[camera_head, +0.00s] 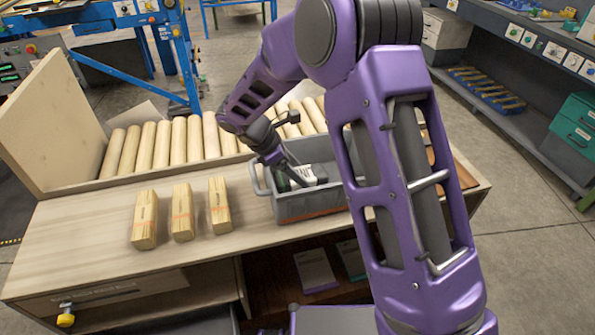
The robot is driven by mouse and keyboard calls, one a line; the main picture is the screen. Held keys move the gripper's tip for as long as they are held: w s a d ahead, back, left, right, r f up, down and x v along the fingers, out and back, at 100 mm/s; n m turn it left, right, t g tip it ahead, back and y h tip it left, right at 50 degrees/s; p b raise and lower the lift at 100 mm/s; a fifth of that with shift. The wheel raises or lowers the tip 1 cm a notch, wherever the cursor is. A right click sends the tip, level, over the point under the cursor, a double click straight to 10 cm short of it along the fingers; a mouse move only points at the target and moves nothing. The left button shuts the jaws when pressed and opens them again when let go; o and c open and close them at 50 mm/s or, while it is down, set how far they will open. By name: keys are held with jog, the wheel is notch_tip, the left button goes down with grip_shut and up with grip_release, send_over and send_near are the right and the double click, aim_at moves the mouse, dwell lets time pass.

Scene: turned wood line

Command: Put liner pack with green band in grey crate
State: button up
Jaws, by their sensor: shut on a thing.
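The grey crate (312,206) stands on the wooden bench, right of centre, with a handle at its left end. My gripper (289,170) reaches down into the crate from above. It is shut on a pack (308,175) with a white label and dark lettering, at or inside the crate's left part. A little dark green shows at the pack's left side, which I take for the green band. My gripper's fingers and the crate wall hide much of the pack, so I cannot tell whether it touches the crate floor. My purple arm hides the crate's right part.
Three pale wooden bundles with orange bands (182,212) stand left of the crate on the bench (90,235). A row of turned wood rolls (162,143) lies behind, beside an upright wooden panel (55,125). The bench front left is clear.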

jog(key=shift+f+b, duration=0.3)
jog(key=shift+f, duration=0.3)
jog(key=o, duration=1.5)
jog(key=v, duration=0.4)
jog(key=p+v, duration=0.1)
jog(key=v, duration=0.8)
jog(key=shift+d+r+p, duration=0.25)
jog(key=shift+d+p, duration=0.05)
jog(key=shift+p, duration=0.1)
jog(key=shift+w, duration=0.1)
